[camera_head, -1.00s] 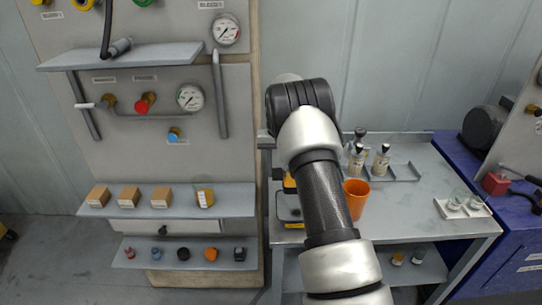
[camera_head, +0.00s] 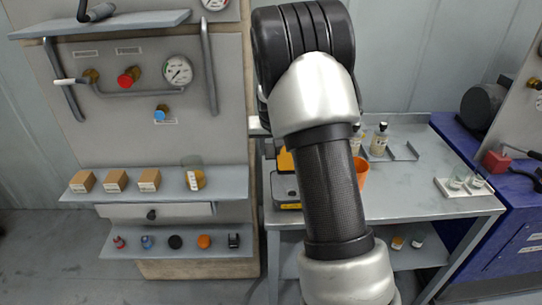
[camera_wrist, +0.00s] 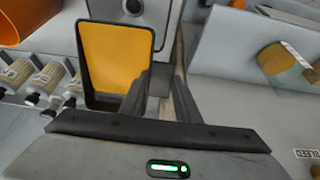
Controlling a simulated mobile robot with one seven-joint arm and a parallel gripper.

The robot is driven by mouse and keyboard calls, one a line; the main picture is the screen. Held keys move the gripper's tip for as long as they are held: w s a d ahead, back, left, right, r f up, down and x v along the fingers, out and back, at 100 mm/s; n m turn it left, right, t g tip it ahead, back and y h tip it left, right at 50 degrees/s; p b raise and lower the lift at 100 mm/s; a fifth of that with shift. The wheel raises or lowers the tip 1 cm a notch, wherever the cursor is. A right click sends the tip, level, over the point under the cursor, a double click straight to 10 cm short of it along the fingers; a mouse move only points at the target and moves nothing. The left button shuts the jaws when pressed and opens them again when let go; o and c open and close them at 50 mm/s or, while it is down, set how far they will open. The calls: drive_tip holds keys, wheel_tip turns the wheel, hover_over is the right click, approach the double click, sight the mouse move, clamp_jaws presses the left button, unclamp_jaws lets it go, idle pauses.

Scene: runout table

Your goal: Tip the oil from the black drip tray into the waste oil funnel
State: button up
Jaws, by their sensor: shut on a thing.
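The black drip tray (camera_wrist: 92,85) shows in the wrist view with amber oil covering its inside. My gripper (camera_wrist: 161,78) is at the tray's right side, its dark fingers shut on it, though the gripped part is hard to see. In the head view only a slice of the tray's amber inside (camera_head: 285,160) shows left of my arm, and my gripper is hidden behind the arm. An orange tapered vessel, possibly the waste oil funnel, stands on the grey table, mostly hidden by my arm (camera_head: 362,172). It also shows at the wrist view's top left (camera_wrist: 22,20).
A dark device (camera_head: 286,190) with a yellow label sits below the tray on the table (camera_head: 420,200). Bottles (camera_head: 379,140) stand behind the orange vessel. A beaker of amber liquid (camera_head: 193,178) and small boxes (camera_head: 115,180) stand on the left shelf. The table's right half is mostly clear.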

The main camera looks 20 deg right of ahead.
sight(270, 156)
drive_tip(key=shift+s+a+f+t+h+b, duration=0.2)
drive_tip(key=shift+t+b, duration=0.45)
drive_tip(key=shift+b, duration=1.1)
drive_tip(key=shift+s+d+f+t+h+b, duration=0.2)
drive_tip(key=shift+t+b, duration=0.45)
drive_tip(key=shift+b, duration=1.1)
drive_tip(key=t+b, duration=0.1)
drive_tip(key=b, duration=0.1)
drive_tip(key=s+a+t+b, duration=0.1)
drive_tip(key=b, duration=0.2)
drive_tip(key=shift+s+f+h, duration=0.1)
drive_tip(key=shift+f+h, duration=0.1)
drive_tip(key=shift+h, duration=0.1)
drive_tip(key=t+b, duration=0.1)
drive_tip(key=s+t+b, duration=0.1)
drive_tip(key=shift+a+f+t+h+b, duration=0.1)
drive_tip(key=shift+f+t+h+b, duration=0.05)
drive_tip(key=shift+t+h+b, duration=0.2)
drive_tip(key=shift+s+t+b, duration=0.25)
drive_tip(key=shift+b, duration=0.1)
drive_tip(key=shift+s+r+t+h+b, duration=0.25)
drive_tip(key=shift+t+b, duration=0.35)
drive_tip(key=shift+b, duration=0.15)
drive_tip(key=shift+r, duration=0.1)
